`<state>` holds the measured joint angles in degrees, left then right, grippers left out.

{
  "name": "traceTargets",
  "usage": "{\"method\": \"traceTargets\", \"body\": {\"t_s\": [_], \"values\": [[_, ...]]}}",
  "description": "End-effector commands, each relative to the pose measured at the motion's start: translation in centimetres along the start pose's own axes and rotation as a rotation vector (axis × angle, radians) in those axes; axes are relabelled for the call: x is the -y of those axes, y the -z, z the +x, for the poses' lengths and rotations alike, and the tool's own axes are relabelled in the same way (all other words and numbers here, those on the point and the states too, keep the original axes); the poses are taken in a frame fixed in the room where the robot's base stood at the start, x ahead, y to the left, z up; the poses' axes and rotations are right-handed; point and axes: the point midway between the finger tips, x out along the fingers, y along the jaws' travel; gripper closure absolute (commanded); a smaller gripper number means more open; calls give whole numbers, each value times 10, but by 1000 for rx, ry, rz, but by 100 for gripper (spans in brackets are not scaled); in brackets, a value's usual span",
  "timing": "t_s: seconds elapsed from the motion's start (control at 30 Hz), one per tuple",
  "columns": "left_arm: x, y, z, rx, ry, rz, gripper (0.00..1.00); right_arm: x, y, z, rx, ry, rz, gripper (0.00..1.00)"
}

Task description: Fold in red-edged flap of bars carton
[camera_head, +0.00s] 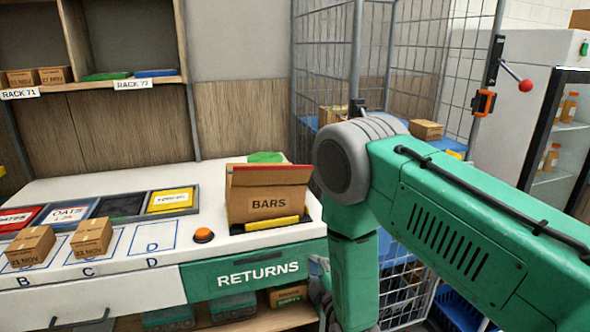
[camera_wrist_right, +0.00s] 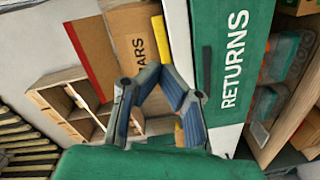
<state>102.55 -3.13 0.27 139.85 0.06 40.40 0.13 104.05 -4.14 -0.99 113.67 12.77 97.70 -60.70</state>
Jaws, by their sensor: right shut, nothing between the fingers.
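The BARS carton (camera_head: 268,206) is a brown box standing upright on the white counter, behind a yellow strip. Its red-edged flap (camera_head: 270,174) stands up along the top and looks raised. In the right wrist view the carton (camera_wrist_right: 133,34) shows beyond the fingers, with the flap (camera_wrist_right: 92,52) to its left. My right gripper (camera_wrist_right: 161,76) is shut and empty in front of the carton, apart from the flap. In the head view the gripper (camera_head: 320,288) is partly hidden at the counter's right front edge, below the carton. My left gripper is not in view.
An orange button (camera_head: 203,235) sits left of the carton. Two small cartons (camera_head: 91,237) stand on marked squares farther left, with square D free. The green RETURNS panel (camera_head: 255,273) faces the front. A wire cage (camera_head: 420,65) stands behind my right arm.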

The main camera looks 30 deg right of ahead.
Motion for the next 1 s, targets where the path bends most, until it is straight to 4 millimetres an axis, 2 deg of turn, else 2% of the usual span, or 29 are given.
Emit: {"method": "traceTargets", "body": {"t_s": [0.03,0.1,0.2,0.33,0.47,0.8,1.0], "values": [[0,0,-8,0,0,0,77,-32,16,13,-42,-127,-84,100],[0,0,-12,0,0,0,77,-64,32,22,-72,-271,-188,100],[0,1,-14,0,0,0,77,-90,44,26,-86,-403,-279,100],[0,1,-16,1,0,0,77,-103,50,31,-86,-461,-321,100],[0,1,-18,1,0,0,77,-110,52,45,-84,-463,-320,100],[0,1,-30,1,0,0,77,-140,63,109,-85,-460,-317,100],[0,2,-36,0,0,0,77,-153,68,137,-85,-458,-317,100]]}}
